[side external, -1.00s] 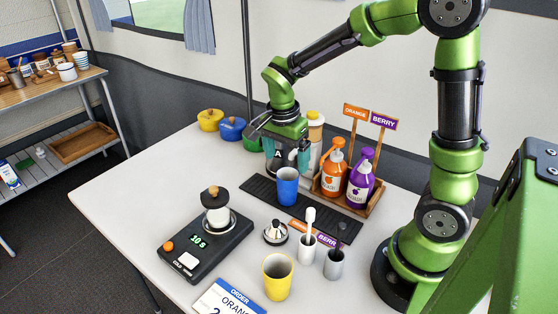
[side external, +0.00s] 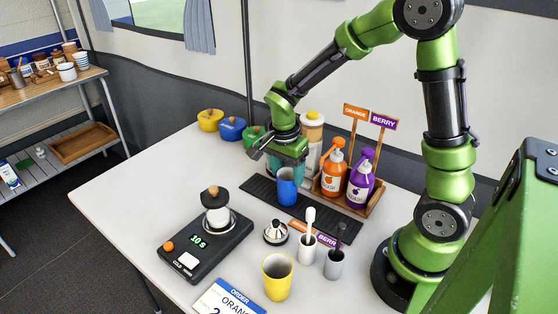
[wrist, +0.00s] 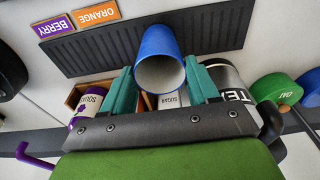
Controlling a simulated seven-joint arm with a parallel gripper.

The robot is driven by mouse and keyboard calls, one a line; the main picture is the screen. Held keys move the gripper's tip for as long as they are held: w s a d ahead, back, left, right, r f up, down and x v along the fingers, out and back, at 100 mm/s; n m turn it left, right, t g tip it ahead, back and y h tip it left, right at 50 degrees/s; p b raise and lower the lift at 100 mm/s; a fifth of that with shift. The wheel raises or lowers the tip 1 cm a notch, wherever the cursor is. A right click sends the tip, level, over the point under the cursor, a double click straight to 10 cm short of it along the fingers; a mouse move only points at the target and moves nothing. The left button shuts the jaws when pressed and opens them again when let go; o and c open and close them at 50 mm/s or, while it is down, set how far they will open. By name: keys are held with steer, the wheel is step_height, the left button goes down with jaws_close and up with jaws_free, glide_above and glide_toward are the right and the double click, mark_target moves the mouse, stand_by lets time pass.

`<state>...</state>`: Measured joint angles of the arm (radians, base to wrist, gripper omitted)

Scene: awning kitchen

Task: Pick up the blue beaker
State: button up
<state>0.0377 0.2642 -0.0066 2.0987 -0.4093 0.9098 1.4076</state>
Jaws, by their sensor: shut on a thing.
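The blue beaker (side external: 287,191) stands upright at the dark ribbed mat (side external: 262,190); I see no clear gap under it. My gripper (side external: 287,172) is at the beaker's upper part, its teal fingers partly hiding the rim. In the wrist view the blue beaker (wrist: 160,42) shows its pale inside, and the teal fingers of my gripper (wrist: 161,88) lie on either side of it, shut on it.
Orange (side external: 334,174) and purple (side external: 360,184) pump bottles stand in a wooden caddy close right of the beaker. A yellow cup (side external: 277,277), a black scale (side external: 187,262) and two small utensil cups are nearer the camera. Lidded pots stand behind left.

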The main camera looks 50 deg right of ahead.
steer(key=c, duration=0.4)
steer(key=shift+o, duration=0.2)
steer(key=shift+r, duration=0.1)
